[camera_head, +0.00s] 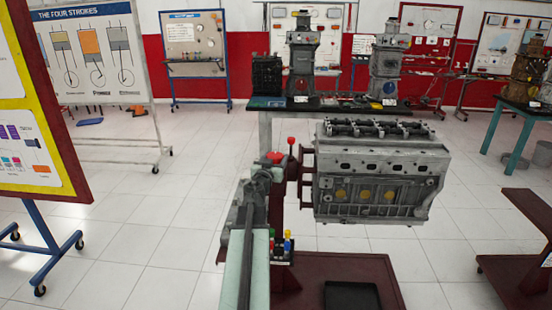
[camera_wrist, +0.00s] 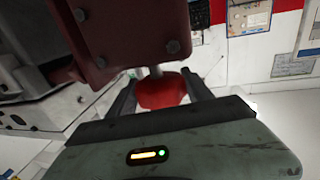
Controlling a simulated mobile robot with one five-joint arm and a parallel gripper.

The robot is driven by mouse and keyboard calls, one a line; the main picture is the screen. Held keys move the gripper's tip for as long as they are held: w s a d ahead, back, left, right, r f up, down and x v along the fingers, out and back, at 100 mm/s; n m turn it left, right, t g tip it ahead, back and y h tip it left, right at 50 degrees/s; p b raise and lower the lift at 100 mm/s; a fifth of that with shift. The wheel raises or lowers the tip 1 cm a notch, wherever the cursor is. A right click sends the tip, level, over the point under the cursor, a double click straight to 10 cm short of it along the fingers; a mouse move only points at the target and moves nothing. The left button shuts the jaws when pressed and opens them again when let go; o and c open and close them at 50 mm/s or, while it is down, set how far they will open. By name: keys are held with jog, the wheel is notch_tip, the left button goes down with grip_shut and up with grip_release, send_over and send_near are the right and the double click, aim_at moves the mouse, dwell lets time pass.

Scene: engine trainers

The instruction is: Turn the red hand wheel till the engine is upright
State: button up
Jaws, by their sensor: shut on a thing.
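The grey engine (camera_head: 375,178) hangs on the dark red stand (camera_head: 335,272), right of my arm in the head view. Its rocker gear is on top, and it looks close to level. My gripper (camera_head: 270,165) is at the stand's head, left of the engine. In the wrist view, the red hand wheel (camera_wrist: 168,93) sits between the two fingers of my gripper (camera_wrist: 164,88), which are shut on it. Only part of the wheel shows. In the head view, a red knob (camera_head: 291,141) stands up beside my gripper.
A bench (camera_head: 350,103) with cutaway engines stands behind the engine. A yellow-framed board (camera_head: 30,125) is at the near left and another stand (camera_head: 522,270) at the right. A black tray (camera_head: 351,296) lies on the stand's base. White floor is open at left.

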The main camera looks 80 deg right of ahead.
jog(key=shift+w, duration=0.1)
jog(key=o, duration=1.4)
